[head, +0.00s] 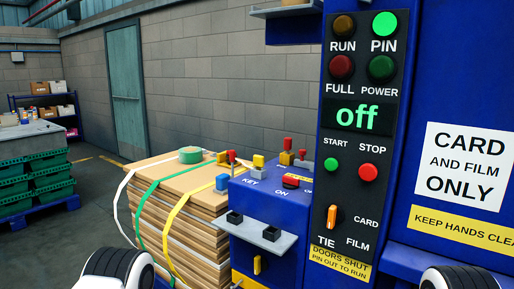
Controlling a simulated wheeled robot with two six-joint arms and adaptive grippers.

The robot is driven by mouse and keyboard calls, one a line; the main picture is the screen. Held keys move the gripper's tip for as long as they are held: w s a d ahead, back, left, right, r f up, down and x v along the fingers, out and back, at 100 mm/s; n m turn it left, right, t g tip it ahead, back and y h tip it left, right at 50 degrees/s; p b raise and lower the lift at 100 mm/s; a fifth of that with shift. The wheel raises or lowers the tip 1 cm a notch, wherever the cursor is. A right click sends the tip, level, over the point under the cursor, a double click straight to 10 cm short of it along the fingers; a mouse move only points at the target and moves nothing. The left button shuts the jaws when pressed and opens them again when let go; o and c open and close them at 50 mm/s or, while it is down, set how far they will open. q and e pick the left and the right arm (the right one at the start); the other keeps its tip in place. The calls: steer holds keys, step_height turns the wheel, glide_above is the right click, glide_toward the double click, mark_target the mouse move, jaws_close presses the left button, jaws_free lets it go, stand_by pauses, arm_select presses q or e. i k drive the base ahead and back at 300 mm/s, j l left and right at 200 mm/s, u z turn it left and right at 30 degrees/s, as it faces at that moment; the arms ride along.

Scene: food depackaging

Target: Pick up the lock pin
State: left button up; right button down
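I cannot tell for sure which part is the lock pin. Small candidates sit around the top of the blue machine's side box (275,205): a red-topped piece (231,155), a blue piece (222,182), a yellow piece (258,161) and another red piece (302,153). A red handle (291,181) lies near the KEY and ON labels. A yellow piece (257,264) shows on the box's front. On the control panel (350,130) the PIN light (384,24) glows green and the display (357,116) reads "off".
A strapped cardboard stack (185,225) with a green tape roll (190,155) stands left of the box. A grey ledge (256,236) with two black sockets juts from the box front. Green crates (40,185) stand at far left. The floor between is clear.

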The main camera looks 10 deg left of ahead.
mark_target(288, 140)
steer(key=i+j, duration=0.65)
steer(key=j, duration=0.2)
